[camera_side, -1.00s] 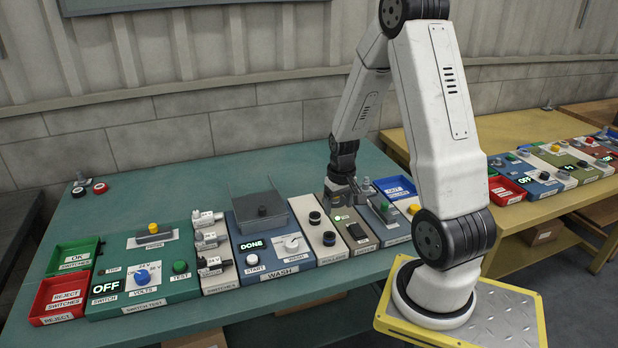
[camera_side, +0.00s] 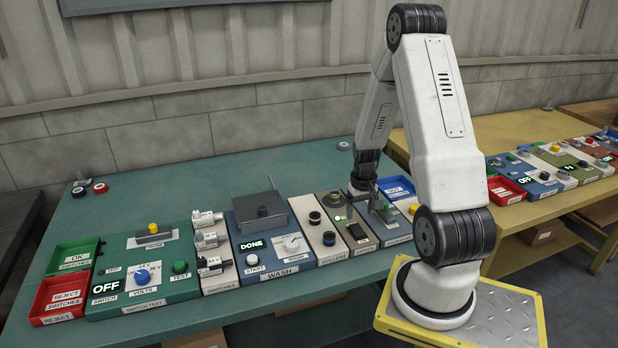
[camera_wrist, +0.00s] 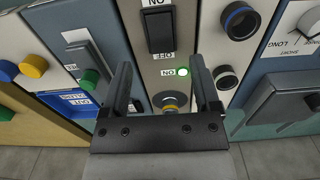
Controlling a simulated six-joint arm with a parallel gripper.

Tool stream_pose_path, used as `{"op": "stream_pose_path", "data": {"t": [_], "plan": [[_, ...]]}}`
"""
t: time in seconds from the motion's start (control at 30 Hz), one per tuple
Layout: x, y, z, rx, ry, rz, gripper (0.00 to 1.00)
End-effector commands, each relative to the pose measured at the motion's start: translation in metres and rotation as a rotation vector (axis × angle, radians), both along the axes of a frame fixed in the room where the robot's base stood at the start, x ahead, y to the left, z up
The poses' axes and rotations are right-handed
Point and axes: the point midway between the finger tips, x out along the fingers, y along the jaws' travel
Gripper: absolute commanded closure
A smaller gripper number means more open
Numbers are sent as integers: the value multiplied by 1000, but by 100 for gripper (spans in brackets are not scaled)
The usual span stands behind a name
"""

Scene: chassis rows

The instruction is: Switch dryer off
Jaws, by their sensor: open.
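The dryer panel (camera_side: 340,207) is a narrow grey-beige panel in the row on the green table; its front label is too small to read surely. It has a black rocker switch (camera_side: 357,232) and a lit green lamp (camera_side: 337,218). In the wrist view, upside down, the rocker (camera_wrist: 160,30) sits between ON and OFF labels, and the lamp (camera_wrist: 183,71) glows beside an ON label. My gripper (camera_side: 365,202) is above the row, near the back of this panel. In the wrist view my gripper (camera_wrist: 160,65) is open and empty, its fingers on either side of the panel.
The rollers panel (camera_side: 318,230) with black round buttons stands left of the dryer panel. A blue-grey panel with a green knob (camera_side: 386,206) stands right of it. The wash panel (camera_side: 266,243) has a raised grey cover (camera_side: 262,209). A blue tray (camera_side: 395,187) is farther right.

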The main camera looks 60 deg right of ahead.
Motion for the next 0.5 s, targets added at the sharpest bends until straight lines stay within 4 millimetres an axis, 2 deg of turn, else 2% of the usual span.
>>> {"op": "stream_pose_path", "data": {"t": [0.5], "plan": [[0,0,-50,0,0,0,21]]}}
